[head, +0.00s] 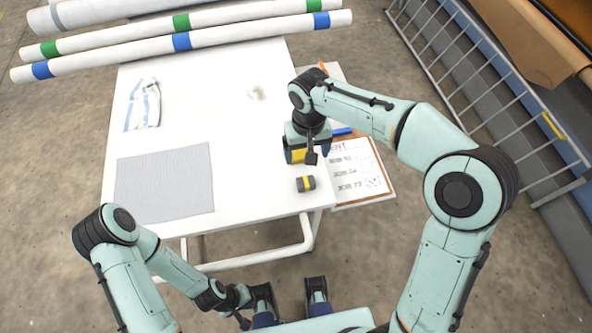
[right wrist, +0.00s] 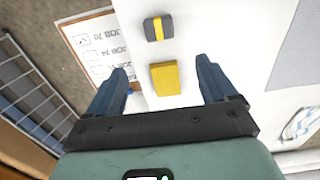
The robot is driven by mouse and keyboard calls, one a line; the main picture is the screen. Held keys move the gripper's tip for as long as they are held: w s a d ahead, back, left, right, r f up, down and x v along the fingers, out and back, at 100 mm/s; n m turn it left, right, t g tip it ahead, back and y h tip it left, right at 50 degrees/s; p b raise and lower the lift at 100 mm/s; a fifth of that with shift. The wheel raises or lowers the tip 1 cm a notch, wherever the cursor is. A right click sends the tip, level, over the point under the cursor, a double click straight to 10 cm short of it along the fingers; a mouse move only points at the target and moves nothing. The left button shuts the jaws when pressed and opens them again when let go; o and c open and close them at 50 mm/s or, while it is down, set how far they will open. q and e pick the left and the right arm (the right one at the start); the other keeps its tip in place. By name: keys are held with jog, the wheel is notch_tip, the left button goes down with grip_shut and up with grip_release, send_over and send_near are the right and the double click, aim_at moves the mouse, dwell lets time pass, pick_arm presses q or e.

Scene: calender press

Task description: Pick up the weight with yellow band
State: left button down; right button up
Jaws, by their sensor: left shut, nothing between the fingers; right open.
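The weight with yellow band (head: 306,184) is a small dark grey piece with a yellow stripe, lying near the table's front right corner. In the right wrist view it (right wrist: 158,28) shows beyond the fingertips. My right gripper (head: 308,153) points down behind the weight, open, with its fingers (right wrist: 164,72) on either side of a plain yellow block (right wrist: 166,78). I cannot tell if they touch the block. In the head view the fingers partly hide this block (head: 297,157). My left gripper (head: 262,298) is low, in front of the table, shut and empty.
A clipboard with a written sheet (head: 357,170) and a blue marker (head: 342,132) lie at the table's right edge. A grey sheet (head: 165,185), a crumpled cloth (head: 150,105) and long rolls (head: 190,40) occupy the left and back. The middle of the white table (head: 230,125) is clear.

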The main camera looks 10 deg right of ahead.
send_over(306, 181)
jog(key=f, duration=0.5)
jog(key=f+b, duration=0.1)
jog(key=f, duration=0.1)
jog(key=shift+w+d+f, duration=0.1)
jog(key=shift+w+f, duration=0.25)
jog(key=shift+f, duration=0.05)
jog(key=shift+s+f, duration=0.2)
jog(key=shift+f, duration=1.15)
jog(key=shift+s+f, duration=0.2)
jog(key=shift+f, duration=1.15)
jog(key=shift+c, duration=0.3)
jog(key=c, duration=1.4)
